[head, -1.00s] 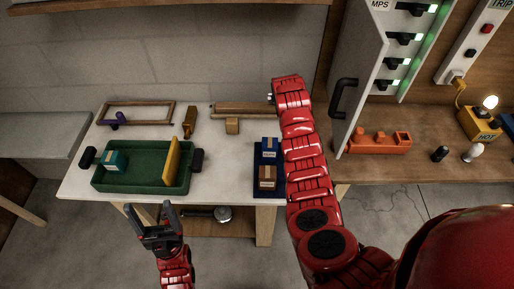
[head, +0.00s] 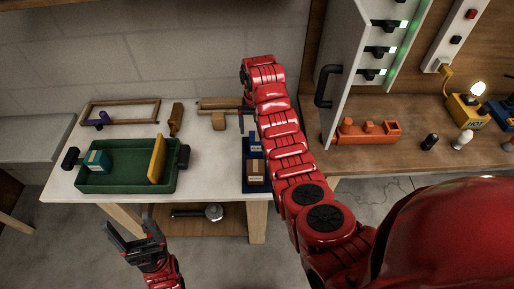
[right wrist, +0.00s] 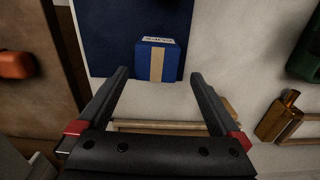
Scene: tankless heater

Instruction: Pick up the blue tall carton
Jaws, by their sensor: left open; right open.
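The blue tall carton (head: 256,143) stands on a dark blue mat (head: 250,187) at the table's right end, behind a brown carton (head: 256,170). My right arm partly covers it in the head view. In the right wrist view the blue carton (right wrist: 156,63), with a tan tape strip and white label, shows ahead between the fingertips. My right gripper (right wrist: 159,75) is open and empty; in the head view its fingers (head: 246,120) are just behind the carton, partly hidden by the arm. I cannot tell whether they touch it. My left gripper (head: 130,222) is open and empty before the table.
A green tray (head: 125,182) holds a teal box (head: 96,162) and a yellow panel (head: 157,158). A wooden frame (head: 120,103) and wooden blocks lie behind it. A grey cabinet door (head: 345,75) stands right of my right arm. An orange block holder (head: 365,133) sits on the right bench.

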